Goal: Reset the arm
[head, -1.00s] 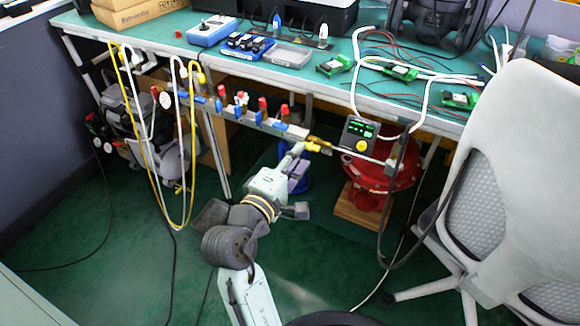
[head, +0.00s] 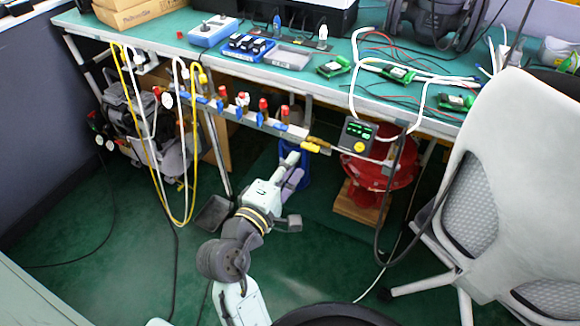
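My gripper (head: 291,158) is at the end of my arm, low in front of the workbench and left of the valve positioner. Its fingers are small and partly turned away, so I cannot tell whether they are open or shut. The valve positioner (head: 357,136) is a dark box with a green lit display and a yellow knob, at the bench's front edge above a red round actuator (head: 378,172). A brass and yellow fitting (head: 316,144) joins it to the manifold. My gripper appears apart from these parts.
The workbench (head: 300,78) carries boxes, tools and green circuit boards. A manifold (head: 250,117) with red and blue valves runs along its front. Yellow and white hoses (head: 183,150) hang at left. An office chair (head: 500,190) stands at right. A blue container (head: 296,170) sits behind my gripper.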

